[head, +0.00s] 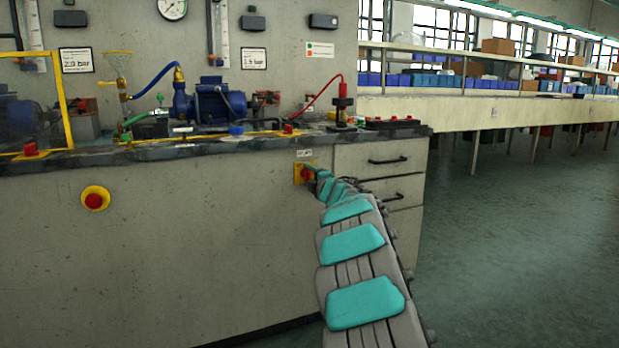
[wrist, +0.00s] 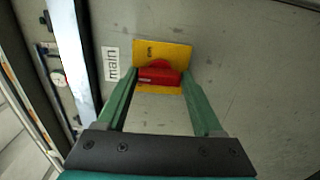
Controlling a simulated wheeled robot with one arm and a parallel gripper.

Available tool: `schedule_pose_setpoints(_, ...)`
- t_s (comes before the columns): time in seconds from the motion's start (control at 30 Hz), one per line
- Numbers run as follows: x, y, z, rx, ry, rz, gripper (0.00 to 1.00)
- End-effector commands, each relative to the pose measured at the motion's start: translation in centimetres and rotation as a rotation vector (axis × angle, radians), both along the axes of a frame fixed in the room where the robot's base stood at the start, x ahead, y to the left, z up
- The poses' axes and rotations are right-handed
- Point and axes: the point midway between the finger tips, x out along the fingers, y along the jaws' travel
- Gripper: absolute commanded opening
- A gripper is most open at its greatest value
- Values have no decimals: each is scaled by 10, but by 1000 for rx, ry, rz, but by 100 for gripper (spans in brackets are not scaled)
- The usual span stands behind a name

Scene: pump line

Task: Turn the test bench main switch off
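The main switch is a red handle (wrist: 158,76) on a yellow plate (wrist: 176,52), with a "main" label beside it. In the head view the yellow plate (head: 298,173) is on the bench front, just left of the drawers. My gripper (wrist: 159,73) is at the switch, its two green fingers apart with one on each side of the red handle. The handle lies lengthwise across the gap and nearly fills it. I cannot tell whether the fingertips touch it. In the head view my arm hides part of the switch, and my gripper (head: 312,172) is small there.
A red push button on a yellow round base (head: 95,199) is on the bench front to the left. The worktop carries a blue pump (head: 212,102), hoses and a black-and-red press (head: 341,105). Drawers (head: 385,160) are right of the switch. The floor (head: 520,220) at right is clear.

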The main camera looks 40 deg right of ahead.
Motion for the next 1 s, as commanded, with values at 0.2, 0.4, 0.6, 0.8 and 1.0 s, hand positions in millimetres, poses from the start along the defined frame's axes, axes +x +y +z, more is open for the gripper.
schedule_pose_setpoints(0.2,0,0,0,2,-1,-1,94)
schedule_pose_setpoints(0.4,0,-1,0,2,-1,-2,95)
schedule_pose_setpoints(0.6,-7,0,0,2,0,-4,95)
schedule_pose_setpoints(0.8,-27,6,0,3,0,-3,95)
schedule_pose_setpoints(1.0,-53,12,0,3,0,-4,95)
